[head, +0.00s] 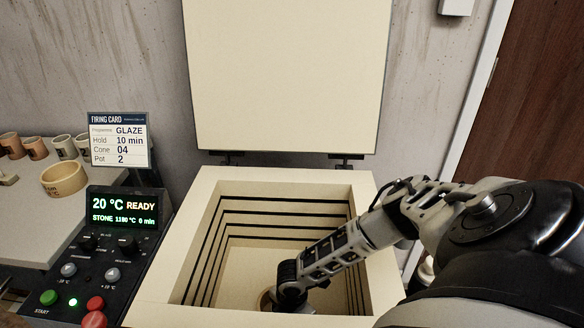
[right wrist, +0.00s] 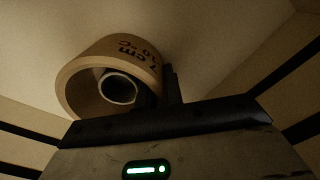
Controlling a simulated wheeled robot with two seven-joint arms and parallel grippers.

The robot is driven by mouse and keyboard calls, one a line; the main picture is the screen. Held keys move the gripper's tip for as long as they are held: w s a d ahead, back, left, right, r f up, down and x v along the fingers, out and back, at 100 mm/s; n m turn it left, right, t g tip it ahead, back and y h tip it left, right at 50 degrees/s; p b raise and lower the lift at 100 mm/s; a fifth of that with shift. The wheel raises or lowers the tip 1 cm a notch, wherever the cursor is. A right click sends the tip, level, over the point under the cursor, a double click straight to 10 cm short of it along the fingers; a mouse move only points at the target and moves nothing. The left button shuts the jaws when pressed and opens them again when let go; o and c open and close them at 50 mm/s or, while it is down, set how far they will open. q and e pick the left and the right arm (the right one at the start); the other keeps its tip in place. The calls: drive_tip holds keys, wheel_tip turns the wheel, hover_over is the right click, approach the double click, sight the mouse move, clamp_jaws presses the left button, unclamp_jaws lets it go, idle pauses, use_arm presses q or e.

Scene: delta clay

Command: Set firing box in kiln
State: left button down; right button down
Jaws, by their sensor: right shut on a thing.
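The kiln (head: 185,278) stands open, its square chamber lined with dark grooves. My right arm reaches down into the chamber. My right gripper (head: 277,299) is low inside it, near the floor. In the right wrist view a round tan firing box (right wrist: 82,83) with dark lettering is at the gripper (right wrist: 163,85), which is shut on its wall. A smaller pale round pot (right wrist: 119,87) shows inside the box. In the head view only a sliver of the box (head: 264,300) shows beside the gripper. Whether the box touches the floor, I cannot tell. My left gripper is not in view.
The raised kiln lid (head: 288,75) stands behind the chamber. A control panel (head: 103,250) reading 20 °C READY is at the left. A firing card (head: 119,140) shows GLAZE, cone 04, pot 2. Another tan round box (head: 63,180) and several cups stand on the left bench.

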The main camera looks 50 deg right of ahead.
drive_tip(key=c, duration=1.5)
unclamp_jaws()
drive_tip(key=shift+f, duration=0.1)
drive_tip(key=shift+c, duration=0.2)
wheel_tip(320, 180, up, 12)
drive_tip(key=p, duration=0.2)
drive_tip(key=shift+r+p, duration=0.2)
drive_tip(key=shift+p, duration=0.2)
wheel_tip(320, 180, down, 12)
drive_tip(key=b, duration=0.2)
drive_tip(key=shift+f+b, duration=0.15)
drive_tip(key=shift+b, duration=0.25)
wheel_tip(320, 180, up, 3)
drive_tip(key=shift+f+p, duration=0.1)
drive_tip(key=shift+p, duration=0.4)
drive_tip(key=shift+r, duration=0.5)
